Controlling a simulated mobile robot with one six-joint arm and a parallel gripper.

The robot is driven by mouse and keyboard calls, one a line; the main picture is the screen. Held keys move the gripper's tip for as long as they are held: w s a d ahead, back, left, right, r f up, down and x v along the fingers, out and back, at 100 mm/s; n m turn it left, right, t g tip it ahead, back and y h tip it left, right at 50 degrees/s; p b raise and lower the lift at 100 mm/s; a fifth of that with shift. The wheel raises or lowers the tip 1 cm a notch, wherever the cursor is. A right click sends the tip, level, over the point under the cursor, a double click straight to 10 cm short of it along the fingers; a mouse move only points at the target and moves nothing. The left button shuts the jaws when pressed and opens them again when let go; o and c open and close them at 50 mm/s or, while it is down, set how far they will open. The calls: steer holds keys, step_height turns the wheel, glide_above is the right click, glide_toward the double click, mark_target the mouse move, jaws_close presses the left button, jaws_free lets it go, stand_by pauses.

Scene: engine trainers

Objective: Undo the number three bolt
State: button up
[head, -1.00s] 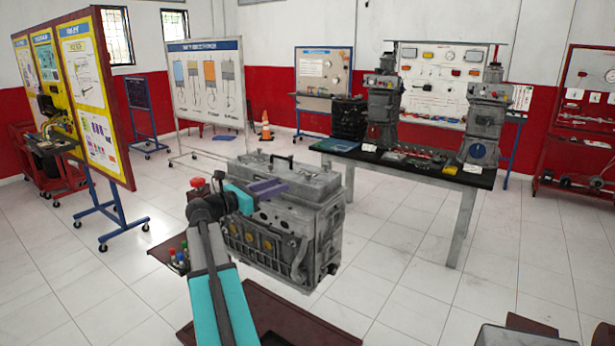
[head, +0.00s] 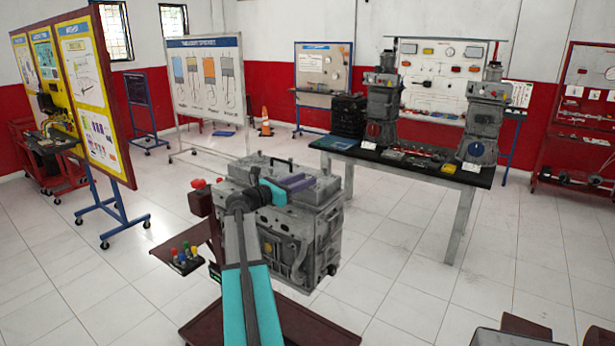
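The grey engine block (head: 325,230) stands in the middle of the head view, on a dark red trolley (head: 320,322). My arm reaches over its near left part. My gripper (head: 298,183), with purple parts at its end, is over the top of the engine, toward the middle. Its fingertips are too small to tell whether they are open or shut, or touching the engine. Small yellowish round features (head: 267,247) show on the engine's near side. I cannot make out single bolts or a number three marking; my arm hides part of the near side.
A dark red side tray (head: 190,243) with several colour-topped items (head: 184,255) is left of the engine. A black-topped table (head: 440,172) with engine parts stands behind right. A display board (head: 88,95) is at left.

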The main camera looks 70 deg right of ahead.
steer(key=shift+p+x, duration=0.3)
steer(key=shift+x, duration=0.9)
jaws_close()
steer(key=shift+s+a, duration=0.15)
steer(key=shift+a, duration=0.05)
steer(key=shift+d, duration=0.2)
